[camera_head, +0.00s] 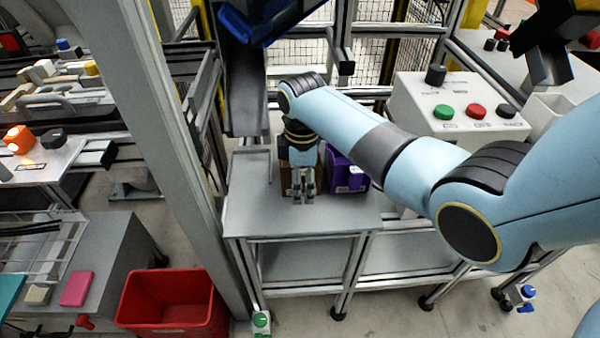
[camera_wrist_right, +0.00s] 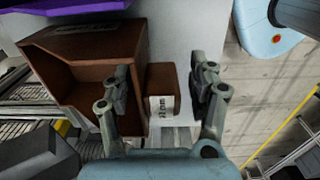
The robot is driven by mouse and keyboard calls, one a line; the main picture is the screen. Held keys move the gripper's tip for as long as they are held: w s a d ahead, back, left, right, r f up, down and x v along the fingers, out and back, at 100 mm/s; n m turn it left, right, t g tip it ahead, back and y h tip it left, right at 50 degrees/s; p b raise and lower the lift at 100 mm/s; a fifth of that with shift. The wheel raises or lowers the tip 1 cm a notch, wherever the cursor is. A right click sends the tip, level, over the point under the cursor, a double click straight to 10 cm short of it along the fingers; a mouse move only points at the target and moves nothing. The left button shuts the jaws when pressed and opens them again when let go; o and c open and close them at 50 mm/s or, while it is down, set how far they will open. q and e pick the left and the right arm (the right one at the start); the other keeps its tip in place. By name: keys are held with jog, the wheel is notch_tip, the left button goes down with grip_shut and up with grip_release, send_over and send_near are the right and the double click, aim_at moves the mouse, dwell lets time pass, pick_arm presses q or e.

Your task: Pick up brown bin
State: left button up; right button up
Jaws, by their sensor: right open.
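The brown bin (camera_head: 286,180) stands on the grey table, mostly hidden behind my right gripper in the head view. In the right wrist view the brown bin (camera_wrist_right: 95,46) is large, with its open side towards the lower left. A narrower brown part with a white label lies between the fingers in that picture. My right gripper (camera_head: 303,196) points down at the bin; its fingers (camera_wrist_right: 162,88) are apart. I cannot tell whether they touch the bin. My left gripper is not in view.
A purple bin (camera_head: 346,177) stands close to the right of the brown one. The grey table (camera_head: 250,207) is bare at its left and front. A control box with buttons (camera_head: 455,106) is to the right; a red crate (camera_head: 173,300) stands on the floor at lower left.

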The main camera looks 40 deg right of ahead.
jog(key=shift+f, duration=0.4)
jog(key=shift+c, duration=0.4)
grip_shut()
